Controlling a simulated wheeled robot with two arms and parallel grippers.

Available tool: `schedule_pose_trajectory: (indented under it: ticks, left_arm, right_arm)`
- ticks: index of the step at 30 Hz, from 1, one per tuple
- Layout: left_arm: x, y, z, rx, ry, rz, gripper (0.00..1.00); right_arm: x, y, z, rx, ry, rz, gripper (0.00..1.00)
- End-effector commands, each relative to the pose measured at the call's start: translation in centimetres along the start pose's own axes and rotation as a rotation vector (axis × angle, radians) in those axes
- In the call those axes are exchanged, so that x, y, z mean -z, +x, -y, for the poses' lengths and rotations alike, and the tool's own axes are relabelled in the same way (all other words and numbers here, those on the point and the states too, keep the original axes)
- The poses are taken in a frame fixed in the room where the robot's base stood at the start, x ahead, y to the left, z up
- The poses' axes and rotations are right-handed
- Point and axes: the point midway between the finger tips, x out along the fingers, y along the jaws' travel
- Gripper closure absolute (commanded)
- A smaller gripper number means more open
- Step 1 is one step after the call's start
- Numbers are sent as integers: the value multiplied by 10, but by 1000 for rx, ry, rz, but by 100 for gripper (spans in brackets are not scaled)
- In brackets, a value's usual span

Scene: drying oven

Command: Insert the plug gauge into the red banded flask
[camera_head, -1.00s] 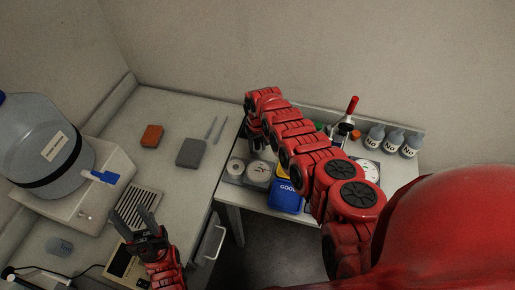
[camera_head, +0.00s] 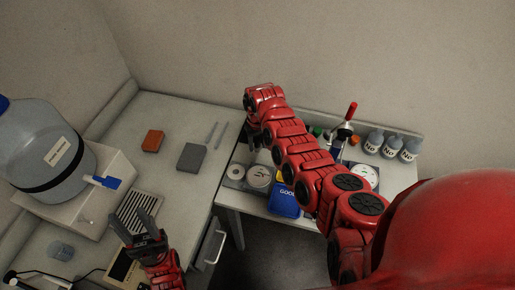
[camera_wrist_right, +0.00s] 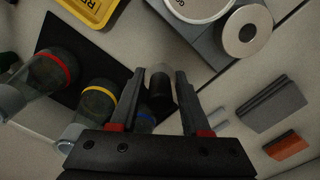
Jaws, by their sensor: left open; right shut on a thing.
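The red-banded flask (camera_wrist_right: 50,68) is clear and stands on a dark mat at the left of the right wrist view. My right gripper (camera_wrist_right: 157,76) is shut on the plug gauge (camera_wrist_right: 161,88), a short cylinder with a grey end and a dark end. The gauge is to the right of the red-banded flask and apart from it. In the head view my right arm hides most of its gripper (camera_head: 256,137) and the flasks. My left gripper (camera_head: 138,224) is open and empty near the vented box at the lower left.
A yellow tray (camera_wrist_right: 88,10) is close by. Labelled bottles (camera_head: 391,146) line the back right. The left bench has free room around the grey block (camera_head: 191,157).

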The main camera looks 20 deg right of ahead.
Motion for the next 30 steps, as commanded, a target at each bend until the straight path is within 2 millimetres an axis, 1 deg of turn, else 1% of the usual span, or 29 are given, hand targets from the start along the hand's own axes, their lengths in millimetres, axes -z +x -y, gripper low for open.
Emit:
schedule_pose_trajectory:
  ticks: [3, 12, 17, 30]
  left_arm:
    - [-2, -9, 0, 0, 0, 0, 50]
    - [-4, -22, -1, 0, 0, 0, 50]
    - [-4, -23, -1, 0, 0, 0, 50]
    - [-3, -19, -1, 0, 0, 0, 50]
  right_arm:
    - [2, -13, 0, 0, 3, -6, 100]
    - [1, -45, -1, -1, 2, -3, 100]
    - [1, -56, -1, 0, 2, -3, 100]
    - [1, -81, 0, 0, 1, -3, 100]
